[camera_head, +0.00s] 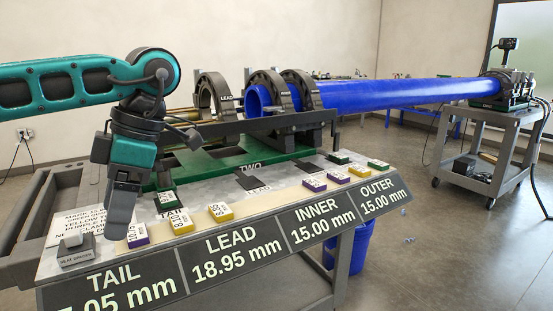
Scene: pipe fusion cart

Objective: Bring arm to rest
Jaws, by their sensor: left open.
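My left arm comes in from the left, teal and dark grey. My left gripper (122,200) points down over the left end of the cart top, above the TAIL label side. Its jaws are open, seen nearly edge-on, and I see nothing held between them. It hangs close to the purple-topped block (137,236) and the grey seat spacer block (76,250); I cannot tell whether it touches anything. My right arm and gripper are not in view.
Yellow blocks (181,222), green blocks and purple blocks stand along the cart's front strip. Behind are dark clamp rings (266,92) and a long blue pipe (390,93) reaching to a second cart (470,150). A blue bin (352,248) stands below. The floor at right is mostly clear.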

